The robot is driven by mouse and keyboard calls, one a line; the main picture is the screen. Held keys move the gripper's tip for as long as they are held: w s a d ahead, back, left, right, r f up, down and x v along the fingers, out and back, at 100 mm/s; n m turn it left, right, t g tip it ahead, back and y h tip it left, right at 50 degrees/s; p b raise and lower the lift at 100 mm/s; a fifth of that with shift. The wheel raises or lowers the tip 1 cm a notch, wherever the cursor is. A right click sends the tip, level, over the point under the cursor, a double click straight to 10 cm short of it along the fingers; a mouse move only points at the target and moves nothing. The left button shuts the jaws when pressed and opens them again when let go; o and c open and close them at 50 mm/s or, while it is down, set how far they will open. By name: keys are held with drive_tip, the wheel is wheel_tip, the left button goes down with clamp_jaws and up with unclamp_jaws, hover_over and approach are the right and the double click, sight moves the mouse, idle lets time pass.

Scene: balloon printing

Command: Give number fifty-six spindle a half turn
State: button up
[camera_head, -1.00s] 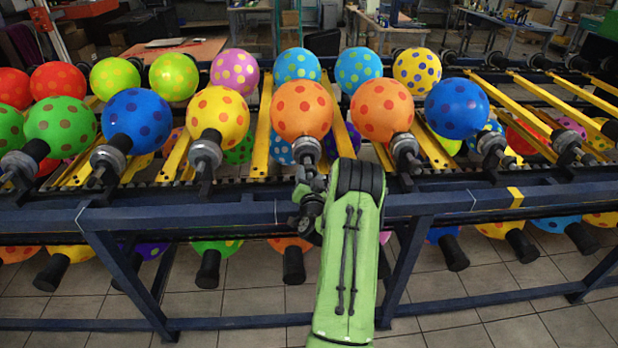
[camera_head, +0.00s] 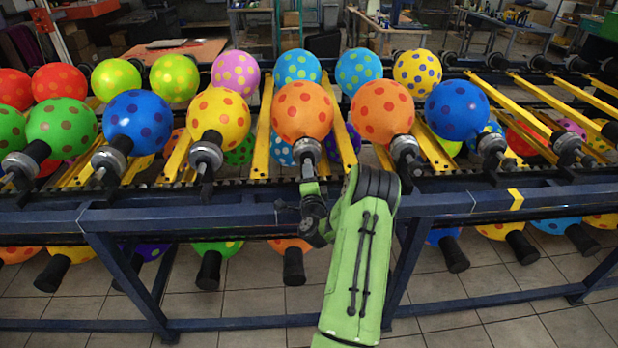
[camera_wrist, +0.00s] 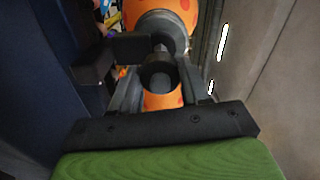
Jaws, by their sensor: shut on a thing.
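An orange balloon with red dots (camera_head: 302,108) sits on a spindle (camera_head: 307,155) in the front row, near the middle of the rack. My gripper (camera_head: 309,186) is at the near end of this spindle, shut on its shaft. In the wrist view, my gripper's dark fingers (camera_wrist: 158,82) stand on either side of the spindle (camera_wrist: 161,50), with the orange balloon (camera_wrist: 158,10) just beyond. No number is readable on the spindle, so I cannot tell whether it is fifty-six. The exact contact is partly hidden.
A second orange balloon (camera_head: 382,109) and its spindle (camera_head: 405,150) stand close on the right, and a yellow balloon (camera_head: 219,113) on the left. The blue rack's front beam (camera_head: 180,218) runs just below my gripper. Several balloons hang underneath.

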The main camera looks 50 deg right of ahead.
drive_tip(key=shift+s+m, duration=0.1)
drive_tip(key=shift+m, duration=1.7)
drive_tip(key=o, duration=1.1)
drive_tip(key=shift+c, duration=0.2)
